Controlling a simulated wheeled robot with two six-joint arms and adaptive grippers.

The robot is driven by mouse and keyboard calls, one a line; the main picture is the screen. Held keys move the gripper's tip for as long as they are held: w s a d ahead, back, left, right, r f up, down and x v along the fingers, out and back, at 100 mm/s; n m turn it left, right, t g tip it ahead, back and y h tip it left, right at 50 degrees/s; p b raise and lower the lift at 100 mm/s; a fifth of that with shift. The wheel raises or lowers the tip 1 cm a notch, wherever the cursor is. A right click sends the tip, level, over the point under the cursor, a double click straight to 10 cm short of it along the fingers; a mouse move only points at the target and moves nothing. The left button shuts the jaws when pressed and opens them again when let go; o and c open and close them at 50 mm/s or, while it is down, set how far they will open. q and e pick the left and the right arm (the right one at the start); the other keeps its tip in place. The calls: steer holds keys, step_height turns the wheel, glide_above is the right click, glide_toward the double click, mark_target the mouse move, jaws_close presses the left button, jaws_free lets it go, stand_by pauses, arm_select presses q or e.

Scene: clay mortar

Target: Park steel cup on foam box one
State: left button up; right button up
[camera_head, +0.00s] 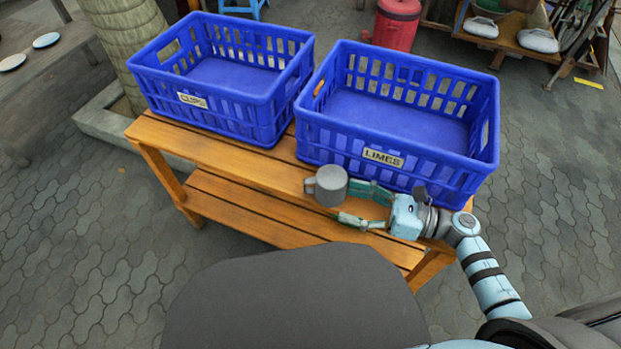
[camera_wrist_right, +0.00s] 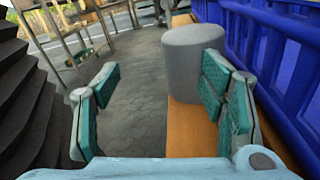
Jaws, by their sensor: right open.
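I see no foam box in either view. My left gripper is out of view.
Two empty-looking blue crates stand on the table: one at left (camera_head: 232,75), and one labelled LIMES (camera_head: 400,120) just behind the cup and gripper. Table space in front of the crates is narrow. A red container (camera_head: 396,25) stands on the paving beyond.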

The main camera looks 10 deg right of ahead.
mark_target(319, 173)
steer(key=w, duration=0.1)
steer(key=w+d+n, duration=0.1)
steer(key=w+r+t, duration=0.1)
steer(key=shift+d+r+h, duration=0.1)
steer(key=shift+d+h, duration=0.2)
steer(key=x, duration=0.6)
steer(key=shift+w+a+r, duration=0.25)
steer(key=shift+a+r, duration=0.05)
steer(key=shift+r, duration=0.05)
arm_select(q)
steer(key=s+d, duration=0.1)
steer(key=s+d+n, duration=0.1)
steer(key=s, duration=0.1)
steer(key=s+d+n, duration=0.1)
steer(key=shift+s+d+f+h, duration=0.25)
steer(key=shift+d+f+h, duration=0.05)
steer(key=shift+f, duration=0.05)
arm_select(e)
steer(key=c, duration=0.9)
steer(key=shift+c, duration=0.2)
